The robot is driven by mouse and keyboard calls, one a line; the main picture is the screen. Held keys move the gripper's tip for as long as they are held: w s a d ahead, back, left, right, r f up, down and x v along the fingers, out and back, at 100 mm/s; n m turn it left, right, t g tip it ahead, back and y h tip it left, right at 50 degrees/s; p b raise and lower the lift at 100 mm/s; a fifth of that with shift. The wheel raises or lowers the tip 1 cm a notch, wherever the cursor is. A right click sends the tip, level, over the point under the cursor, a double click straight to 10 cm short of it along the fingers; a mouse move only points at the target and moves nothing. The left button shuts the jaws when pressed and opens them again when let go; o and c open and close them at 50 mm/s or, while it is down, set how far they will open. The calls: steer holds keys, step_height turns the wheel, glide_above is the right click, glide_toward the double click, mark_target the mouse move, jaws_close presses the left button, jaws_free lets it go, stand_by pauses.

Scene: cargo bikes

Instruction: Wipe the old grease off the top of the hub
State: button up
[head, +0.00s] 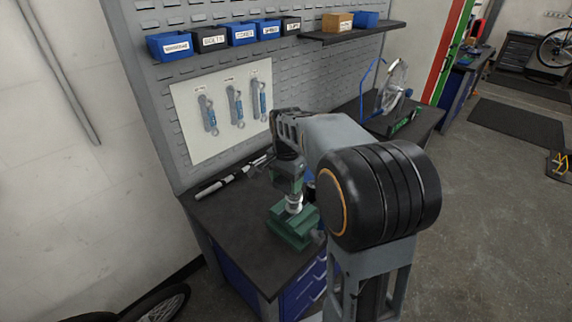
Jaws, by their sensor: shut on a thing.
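The silver hub (293,204) is upright in a green vise (292,228) on the dark bench top. My gripper (289,188) points down right over the hub. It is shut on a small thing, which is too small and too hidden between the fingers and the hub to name. I cannot tell whether the held thing touches the top of the hub. The hub's top face and any grease on it are hidden.
Labelled blue and black bins (241,34) hang on the pegboard above. A wheel stand (393,88) is behind my arm. The bench's front left is clear.

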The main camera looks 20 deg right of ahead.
steer(key=shift+r+p, duration=1.25)
steer(key=shift+r, duration=0.6)
steer(key=shift+f, duration=0.15)
